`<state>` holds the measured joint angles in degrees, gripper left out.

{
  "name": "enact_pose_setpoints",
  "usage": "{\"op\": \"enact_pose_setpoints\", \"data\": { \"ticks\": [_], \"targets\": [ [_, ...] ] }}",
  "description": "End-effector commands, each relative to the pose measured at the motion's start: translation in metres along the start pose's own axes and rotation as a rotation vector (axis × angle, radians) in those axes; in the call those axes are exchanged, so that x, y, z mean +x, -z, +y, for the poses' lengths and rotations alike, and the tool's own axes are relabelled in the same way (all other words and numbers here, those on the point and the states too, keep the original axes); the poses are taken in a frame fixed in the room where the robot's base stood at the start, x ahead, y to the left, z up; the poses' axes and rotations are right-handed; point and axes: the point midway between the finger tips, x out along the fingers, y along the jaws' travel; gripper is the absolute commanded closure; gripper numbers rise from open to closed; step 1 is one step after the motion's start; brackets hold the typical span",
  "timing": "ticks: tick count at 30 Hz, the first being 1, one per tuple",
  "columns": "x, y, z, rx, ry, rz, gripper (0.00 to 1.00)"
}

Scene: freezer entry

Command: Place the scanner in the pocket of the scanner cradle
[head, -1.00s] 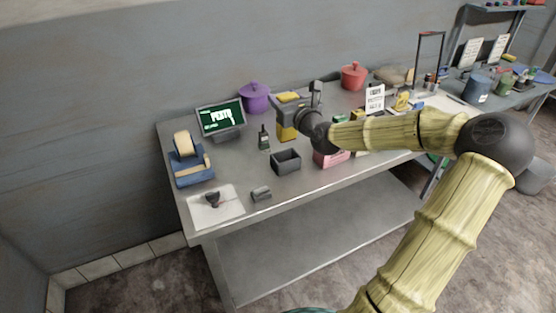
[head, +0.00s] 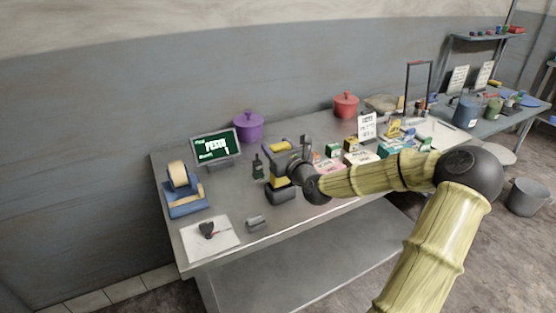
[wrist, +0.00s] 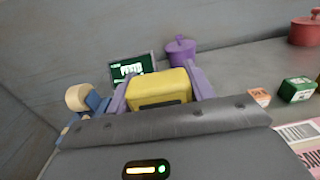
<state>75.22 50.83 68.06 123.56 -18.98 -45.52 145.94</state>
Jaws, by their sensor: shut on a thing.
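The scanner, with a yellow top, dark grey body and yellow lower part, shows in the head view (head: 279,147) over the middle of the bench. My gripper (head: 290,168) is shut on it. In the wrist view the scanner's yellow top (wrist: 160,86) sits between the two purple-grey fingers of my gripper (wrist: 159,92). The scanner cradle, a dark grey open box (head: 284,196), stands on the bench right below the scanner. The scanner's lower yellow part is at the cradle's opening; I cannot tell how far inside it is. My gripper hides part of the cradle.
A black handheld radio (head: 257,168) stands close left of the cradle. A small grey block (head: 255,223) lies near the front edge. Boxes (head: 328,166) stand to the right. A screen (head: 215,147) and purple pot (head: 248,128) stand behind.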

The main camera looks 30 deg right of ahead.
Motion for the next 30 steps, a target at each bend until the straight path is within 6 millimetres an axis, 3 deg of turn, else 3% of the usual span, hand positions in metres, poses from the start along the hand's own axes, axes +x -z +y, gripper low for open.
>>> {"op": "enact_pose_setpoints", "data": {
  "ticks": [5,13,24,25,28,30],
  "targets": [
    [0.0,0.004,0.001,0.0,-0.001,0.0,0.91],
    [0.001,0.036,0.002,0.0,-0.003,0.0,0.91],
    [0.001,0.04,0.003,0.0,-0.004,0.0,0.91],
    [0.001,0.04,0.003,0.0,-0.004,0.001,0.44],
    [0.001,0.04,0.003,0.0,-0.004,0.001,0.26],
    [0.001,0.04,0.003,0.0,-0.004,0.001,0.26]
  ]
}}
